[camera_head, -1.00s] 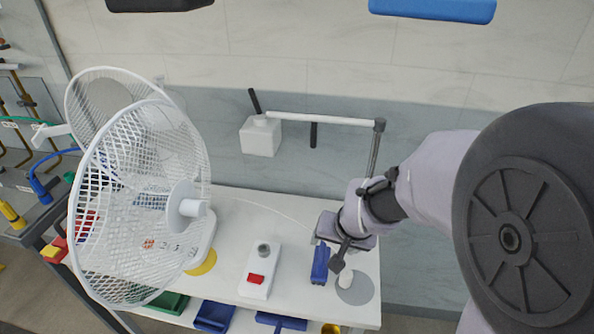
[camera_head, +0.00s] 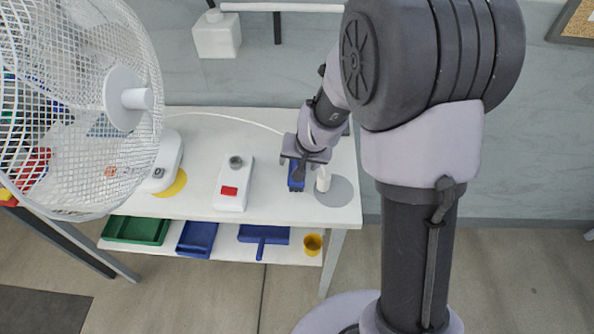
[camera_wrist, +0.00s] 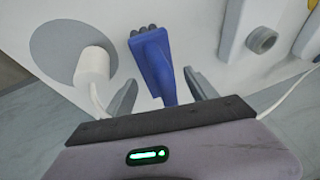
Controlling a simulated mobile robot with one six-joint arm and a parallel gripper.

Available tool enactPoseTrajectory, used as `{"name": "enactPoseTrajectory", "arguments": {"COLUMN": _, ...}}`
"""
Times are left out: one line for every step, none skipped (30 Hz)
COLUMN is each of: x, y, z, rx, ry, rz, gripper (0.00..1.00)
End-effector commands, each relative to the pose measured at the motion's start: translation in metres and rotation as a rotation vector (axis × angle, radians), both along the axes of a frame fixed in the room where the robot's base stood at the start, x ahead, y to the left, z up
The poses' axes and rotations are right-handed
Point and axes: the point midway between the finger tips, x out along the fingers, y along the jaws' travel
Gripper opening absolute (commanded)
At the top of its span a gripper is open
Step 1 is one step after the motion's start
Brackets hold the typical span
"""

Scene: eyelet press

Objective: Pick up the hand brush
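The hand brush is blue with dark bristle tufts at one end. In the head view the brush (camera_head: 296,178) lies on the white table near its right end, partly hidden under my gripper (camera_head: 303,166). In the wrist view the brush (camera_wrist: 153,62) points its bristle end away from me, and its handle runs back toward the palm. My gripper (camera_wrist: 160,80) is open, with one finger on each side of the handle and a visible gap on both sides. The handle's near end is hidden by the gripper body.
A white cylinder (camera_head: 323,180) on a grey disc (camera_head: 338,192) stands close right of the brush. A white box with a red button (camera_head: 229,191) and a large white fan (camera_head: 125,95) are to the left. The lower shelf holds a green bin (camera_head: 136,230), blue pieces and a yellow cup (camera_head: 312,244).

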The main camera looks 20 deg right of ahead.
Motion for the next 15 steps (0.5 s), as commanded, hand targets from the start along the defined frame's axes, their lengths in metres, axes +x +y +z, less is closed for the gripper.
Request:
{"name": "enactPoseTrajectory", "arguments": {"x": -0.0001, "y": 0.0000, "z": 0.0003, "rx": 0.000, "ry": 0.000, "rz": 0.000, "gripper": 0.55}}
{"name": "enactPoseTrajectory", "arguments": {"x": -0.0002, "y": 0.0000, "z": 0.0004, "rx": 0.000, "ry": 0.000, "rz": 0.000, "gripper": 0.49}}
{"name": "enactPoseTrajectory", "arguments": {"x": -0.0003, "y": 0.0000, "z": 0.0003, "rx": 0.000, "ry": 0.000, "rz": 0.000, "gripper": 0.41}}
{"name": "enactPoseTrajectory", "arguments": {"x": -0.0003, "y": 0.0000, "z": 0.0003, "rx": 0.000, "ry": 0.000, "rz": 0.000, "gripper": 0.35}}
{"name": "enactPoseTrajectory", "arguments": {"x": -0.0003, "y": 0.0000, "z": 0.0003, "rx": 0.000, "ry": 0.001, "rz": 0.000, "gripper": 0.30}}
{"name": "enactPoseTrajectory", "arguments": {"x": -0.0003, "y": 0.0000, "z": 0.0003, "rx": 0.000, "ry": 0.001, "rz": 0.000, "gripper": 0.22}}
{"name": "enactPoseTrajectory", "arguments": {"x": -0.0004, "y": 0.0000, "z": 0.0003, "rx": 0.000, "ry": 0.001, "rz": 0.000, "gripper": 0.16}}
{"name": "enactPoseTrajectory", "arguments": {"x": -0.0004, "y": 0.0000, "z": 0.0003, "rx": 0.000, "ry": 0.001, "rz": 0.000, "gripper": 0.10}}
{"name": "enactPoseTrajectory", "arguments": {"x": -0.0004, "y": 0.0000, "z": 0.0003, "rx": 0.000, "ry": 0.001, "rz": 0.000, "gripper": 0.02}}
{"name": "enactPoseTrajectory", "arguments": {"x": -0.0003, "y": 0.0000, "z": 0.0004, "rx": 0.000, "ry": 0.000, "rz": 0.000, "gripper": 0.00}}
{"name": "enactPoseTrajectory", "arguments": {"x": -0.0003, "y": 0.0000, "z": 0.0004, "rx": 0.000, "ry": 0.000, "rz": 0.000, "gripper": 0.00}}
{"name": "enactPoseTrajectory", "arguments": {"x": -0.0004, "y": 0.0000, "z": 0.0004, "rx": 0.001, "ry": 0.001, "rz": -0.001, "gripper": 0.00}}
{"name": "enactPoseTrajectory", "arguments": {"x": -0.0003, "y": 0.0000, "z": 0.0004, "rx": 0.000, "ry": 0.000, "rz": -0.001, "gripper": 0.00}}
{"name": "enactPoseTrajectory", "arguments": {"x": -0.0004, "y": 0.0000, "z": 0.0004, "rx": 0.001, "ry": 0.001, "rz": -0.001, "gripper": 0.00}}
{"name": "enactPoseTrajectory", "arguments": {"x": -0.0003, "y": 0.0000, "z": 0.0005, "rx": 0.001, "ry": 0.001, "rz": -0.001, "gripper": 0.00}}
